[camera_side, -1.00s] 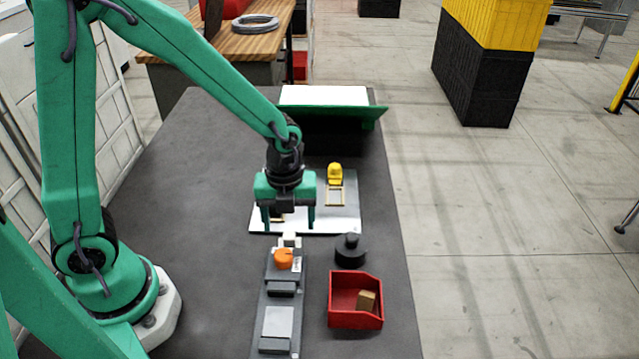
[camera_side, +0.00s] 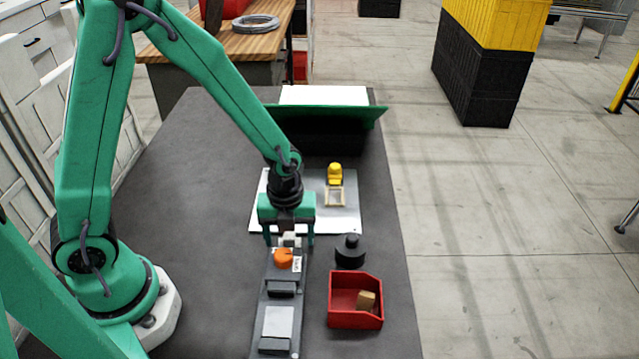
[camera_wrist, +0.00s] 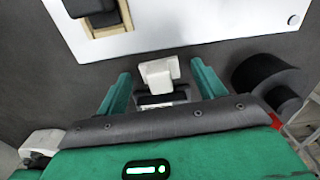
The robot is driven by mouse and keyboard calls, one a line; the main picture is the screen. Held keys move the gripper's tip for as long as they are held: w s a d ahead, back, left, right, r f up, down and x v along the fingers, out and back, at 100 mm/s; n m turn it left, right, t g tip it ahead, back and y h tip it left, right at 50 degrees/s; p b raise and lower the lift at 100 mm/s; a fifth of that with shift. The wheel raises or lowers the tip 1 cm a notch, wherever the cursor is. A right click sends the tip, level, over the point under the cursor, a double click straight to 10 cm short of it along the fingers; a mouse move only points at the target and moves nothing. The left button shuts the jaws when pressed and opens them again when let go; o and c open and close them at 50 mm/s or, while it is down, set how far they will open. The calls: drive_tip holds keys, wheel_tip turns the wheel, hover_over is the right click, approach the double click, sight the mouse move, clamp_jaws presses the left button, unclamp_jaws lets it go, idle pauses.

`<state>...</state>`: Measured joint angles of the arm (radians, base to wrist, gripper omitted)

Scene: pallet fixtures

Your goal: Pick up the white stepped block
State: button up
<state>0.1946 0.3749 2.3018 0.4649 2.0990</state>
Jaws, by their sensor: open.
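The white stepped block (camera_wrist: 158,75) sits between the two fingers in the wrist view, at the far end of the dark fixture rail. In the side view the white block (camera_side: 290,240) shows partly below my gripper, just behind the orange part. My gripper (camera_side: 290,241) is open, with one green finger on each side of the block. In the wrist view my gripper (camera_wrist: 160,85) shows gaps between both fingers and the block. Whether the fingertips are low enough to span its full height I cannot tell.
An orange part (camera_side: 284,259) sits on the dark rail (camera_side: 268,306) close to the block. A black round part (camera_side: 350,250) and a red bin (camera_side: 355,318) holding a tan block stand to the right. A white plate (camera_side: 345,220) with a yellow part (camera_side: 335,173) lies behind.

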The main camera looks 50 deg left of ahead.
sight(289, 235)
drive_tip(key=c, duration=1.1)
drive_tip(key=shift+o, duration=0.2)
drive_tip(key=shift+r, duration=0.15)
drive_tip(key=shift+r, duration=1.05)
wheel_tip(289, 235, up, 2)
drive_tip(key=shift+d, duration=0.1)
drive_tip(key=s+d+r, duration=0.6)
drive_tip(key=s+d, duration=0.1)
drive_tip(key=d, duration=0.1)
drive_tip(key=shift+s+d+r, duration=0.25)
drive_tip(key=shift+s+r, duration=0.05)
drive_tip(key=shift+s, duration=0.1)
drive_tip(key=shift+w, duration=0.1)
